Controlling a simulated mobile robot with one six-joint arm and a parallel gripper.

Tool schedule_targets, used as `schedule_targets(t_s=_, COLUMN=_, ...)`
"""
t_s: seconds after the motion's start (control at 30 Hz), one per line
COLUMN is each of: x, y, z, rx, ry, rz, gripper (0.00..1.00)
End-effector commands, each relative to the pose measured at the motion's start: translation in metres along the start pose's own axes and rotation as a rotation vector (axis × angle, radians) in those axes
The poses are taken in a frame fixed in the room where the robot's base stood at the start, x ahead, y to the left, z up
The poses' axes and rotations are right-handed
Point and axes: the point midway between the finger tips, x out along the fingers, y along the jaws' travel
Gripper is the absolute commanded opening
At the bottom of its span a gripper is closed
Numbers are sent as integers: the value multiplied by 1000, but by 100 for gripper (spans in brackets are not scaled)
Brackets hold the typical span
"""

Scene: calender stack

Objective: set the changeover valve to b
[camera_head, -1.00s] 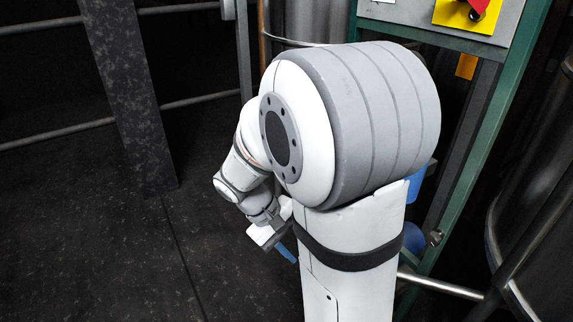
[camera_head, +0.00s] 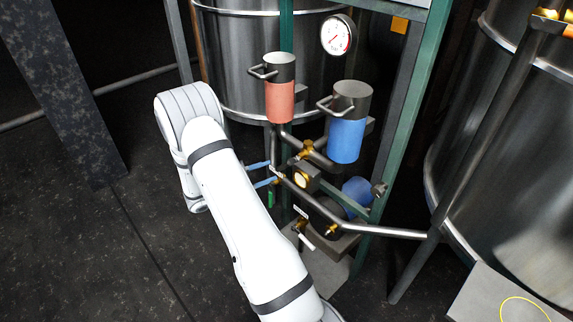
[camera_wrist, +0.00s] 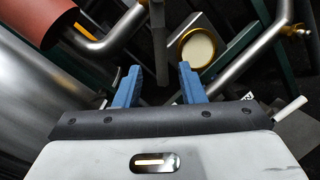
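My gripper (camera_head: 262,174) reaches the pipework from the left, with its two blue fingers apart. In the wrist view my gripper (camera_wrist: 159,70) is open, and a grey bar (camera_wrist: 158,32) stands beyond the gap between the fingertips. Whether the bar touches a finger or is the valve's handle, I cannot tell. A brass valve fitting (camera_head: 307,149) sits on the pipes between the red canister (camera_head: 280,102) and the blue canister (camera_head: 347,138). I cannot tell for sure that it is the changeover valve, and no "b" mark is legible.
A round brass-ringed glass (camera_wrist: 197,48) is close to the right finger. A small valve with a white handle (camera_head: 303,232) and a pump-like blue body (camera_head: 356,194) are lower. A green post (camera_head: 400,120) and large steel tanks (camera_head: 505,110) flank the pipes. Dark floor (camera_head: 90,250) at left is clear.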

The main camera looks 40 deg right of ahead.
Motion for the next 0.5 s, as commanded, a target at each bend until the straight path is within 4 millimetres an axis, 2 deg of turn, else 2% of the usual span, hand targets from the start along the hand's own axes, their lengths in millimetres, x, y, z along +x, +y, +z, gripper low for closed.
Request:
schedule_targets(t_s=0.1, x=22, y=-2, z=-1, rx=1, ry=-2, rz=-5, gripper=36)
schedule_targets(t_s=0.3, x=51, y=-2, z=0, rx=1, ry=-2, rz=-5, gripper=36)
schedule_targets(t_s=0.5, x=62, y=-1, z=0, rx=1, ry=0, rz=-4, gripper=36)
